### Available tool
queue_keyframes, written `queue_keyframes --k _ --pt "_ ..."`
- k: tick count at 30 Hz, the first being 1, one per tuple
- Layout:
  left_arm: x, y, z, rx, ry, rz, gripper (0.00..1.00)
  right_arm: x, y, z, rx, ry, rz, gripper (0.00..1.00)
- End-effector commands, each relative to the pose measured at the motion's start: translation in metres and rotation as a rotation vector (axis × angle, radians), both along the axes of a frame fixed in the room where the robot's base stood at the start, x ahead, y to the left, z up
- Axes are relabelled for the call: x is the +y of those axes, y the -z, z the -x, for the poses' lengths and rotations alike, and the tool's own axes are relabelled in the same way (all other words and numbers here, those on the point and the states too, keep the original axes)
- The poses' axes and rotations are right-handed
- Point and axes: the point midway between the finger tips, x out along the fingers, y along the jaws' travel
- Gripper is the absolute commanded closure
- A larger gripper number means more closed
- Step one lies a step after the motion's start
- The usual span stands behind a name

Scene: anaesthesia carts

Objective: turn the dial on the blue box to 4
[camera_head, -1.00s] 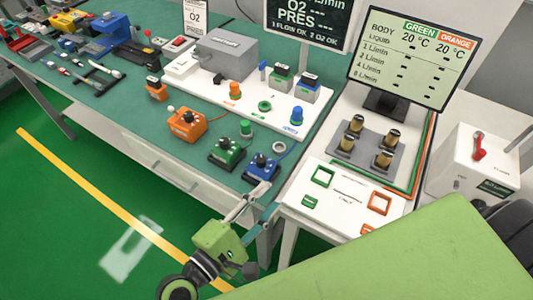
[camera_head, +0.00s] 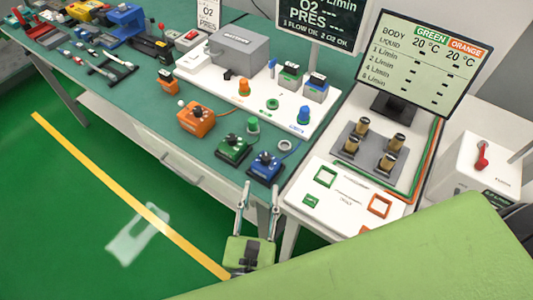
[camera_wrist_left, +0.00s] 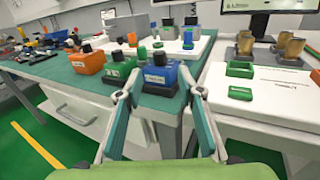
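The blue box (camera_head: 265,168) sits at the front edge of the green-topped table, with a dark dial (camera_head: 264,157) on top. The dial's setting is too small to read. In the left wrist view, the blue box (camera_wrist_left: 158,78) is straight ahead, between and beyond the fingertips, its dial (camera_wrist_left: 160,58) on top. My left gripper (camera_head: 260,188) is open and empty, in front of the table edge, with its fingers pointing at the blue box. It is apart from the box. The left wrist view also shows the spread fingers (camera_wrist_left: 160,97). My right gripper is not in view.
A green box (camera_head: 234,149) stands close left of the blue box, and an orange box (camera_head: 196,119) farther left. A white board (camera_head: 325,190) with coloured frames lies to the right. A grey ring (camera_head: 285,146) lies behind the blue box. Open floor lies before the table.

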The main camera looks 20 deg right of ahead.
Motion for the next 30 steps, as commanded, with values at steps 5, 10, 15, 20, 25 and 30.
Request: queue_keyframes --k 5,10,15,20,25,30 --pt "-0.018 -0.005 -0.038 -0.005 -0.001 -0.002 0.65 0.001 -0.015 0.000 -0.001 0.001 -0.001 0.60" --pt "-0.033 -0.004 -0.068 -0.004 0.000 -0.002 0.65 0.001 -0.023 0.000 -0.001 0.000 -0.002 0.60" --pt "-0.042 -0.002 -0.087 -0.003 0.000 -0.002 0.65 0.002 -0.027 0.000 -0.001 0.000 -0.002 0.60" --pt "-0.046 -0.001 -0.095 -0.002 0.000 -0.002 0.65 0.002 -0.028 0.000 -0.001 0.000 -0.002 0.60" --pt "-0.047 0.000 -0.097 -0.001 0.000 -0.002 0.65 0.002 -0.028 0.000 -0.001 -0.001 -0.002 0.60" --pt "-0.047 0.000 -0.096 -0.001 0.000 -0.002 0.78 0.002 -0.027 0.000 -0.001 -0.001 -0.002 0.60"
